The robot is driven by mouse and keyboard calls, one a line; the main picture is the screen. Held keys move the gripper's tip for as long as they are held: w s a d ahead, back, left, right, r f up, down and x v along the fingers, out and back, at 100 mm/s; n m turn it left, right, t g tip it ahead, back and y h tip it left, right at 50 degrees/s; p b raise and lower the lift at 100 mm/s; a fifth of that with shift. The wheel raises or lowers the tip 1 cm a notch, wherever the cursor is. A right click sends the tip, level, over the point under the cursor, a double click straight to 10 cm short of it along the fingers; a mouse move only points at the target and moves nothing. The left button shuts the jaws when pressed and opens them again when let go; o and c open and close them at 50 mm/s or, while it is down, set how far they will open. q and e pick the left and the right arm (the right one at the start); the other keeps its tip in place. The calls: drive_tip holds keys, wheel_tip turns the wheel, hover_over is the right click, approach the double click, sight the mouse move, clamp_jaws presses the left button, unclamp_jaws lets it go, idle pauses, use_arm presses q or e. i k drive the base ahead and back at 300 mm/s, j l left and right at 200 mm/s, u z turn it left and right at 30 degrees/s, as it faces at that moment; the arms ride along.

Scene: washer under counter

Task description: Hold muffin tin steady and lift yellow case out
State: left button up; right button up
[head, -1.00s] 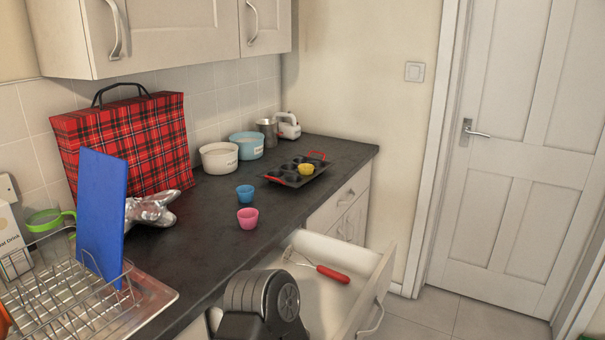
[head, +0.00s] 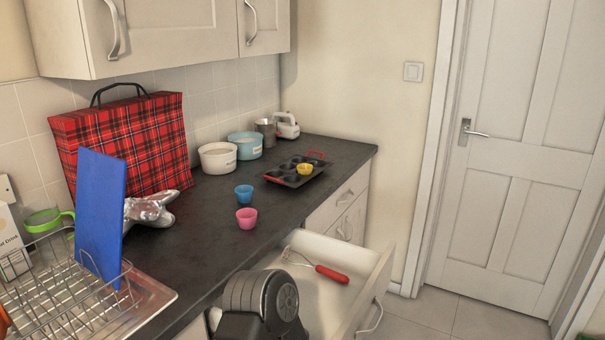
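The dark muffin tin (head: 283,171) with red handles lies on the counter toward its far right end. The yellow case (head: 305,169) sits in one of the tin's cups on the right side. A blue case (head: 244,194) and a pink case (head: 247,218) stand on the counter nearer to me, apart from the tin. A dark, rounded part of my own arm shows at the bottom middle, over the open drawer. Neither gripper's fingers are in view.
An open drawer (head: 372,290) holding a red-handled tool (head: 332,274) juts out below the counter (head: 205,240). A dish rack (head: 80,300), blue board (head: 100,215) and tartan bag (head: 125,140) fill the left. A white pot (head: 218,159) and blue pot (head: 246,146) stand behind the tin.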

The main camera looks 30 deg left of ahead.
sight(304, 168)
drive_tip(key=i+l+z, duration=0.15)
drive_tip(key=i, duration=0.2)
drive_tip(key=i+l+z, duration=0.15)
drive_tip(key=i, duration=0.2)
drive_tip(key=i+u, duration=0.15)
drive_tip(key=i, duration=0.4)
drive_tip(key=i+l+u, duration=0.1)
drive_tip(key=i, duration=0.4)
drive_tip(key=i+l+u, duration=0.15)
drive_tip(key=i, duration=0.4)
drive_tip(key=i+u, duration=0.3)
drive_tip(key=u, duration=0.15)
drive_tip(key=i+l+u, duration=0.2)
drive_tip(key=u, duration=0.25)
drive_tip(key=i+l+u, duration=0.55)
drive_tip(key=u, duration=0.3)
drive_tip(key=i+l+u, duration=0.1)
drive_tip(key=l+u, duration=0.35)
drive_tip(key=i+l+u, duration=0.1)
drive_tip(key=l+u, duration=1.25)
drive_tip(key=k+j, duration=0.05)
drive_tip(key=j, duration=0.05)
